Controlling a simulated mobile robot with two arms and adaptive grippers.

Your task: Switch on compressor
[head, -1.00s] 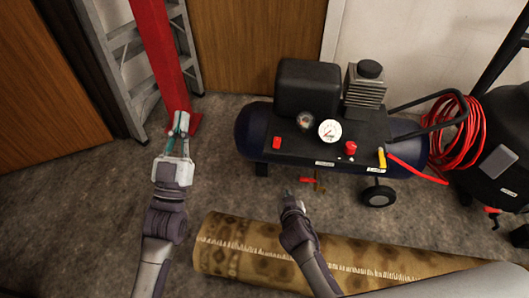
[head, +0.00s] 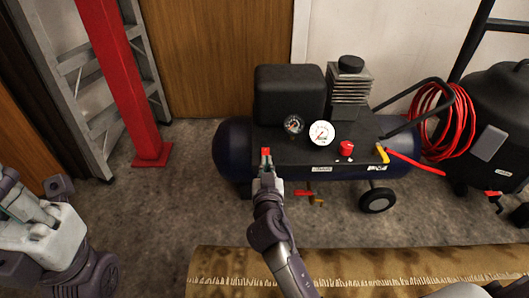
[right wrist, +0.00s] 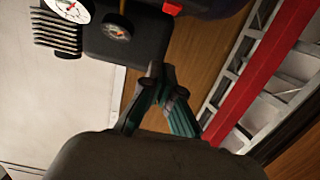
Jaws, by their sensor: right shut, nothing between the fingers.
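The compressor (head: 232,148) has a dark blue tank, a black housing, two gauges and a red knob (head: 346,148). A small red switch (head: 265,152) sits at the left of its front panel; it also shows at the top edge of the right wrist view (right wrist: 172,7). My right gripper (head: 266,166) is shut and empty, its tips right in front of the switch and partly covering it. I cannot tell whether they touch. In the right wrist view its fingers (right wrist: 160,78) point toward the panel. My left gripper (head: 20,200) is at the left edge, partly cut off.
A red post (head: 122,75) and a grey ladder (head: 85,90) stand at left. A red coiled hose (head: 440,125) and a black machine (head: 490,125) are at right. Floor between ladder and compressor is clear.

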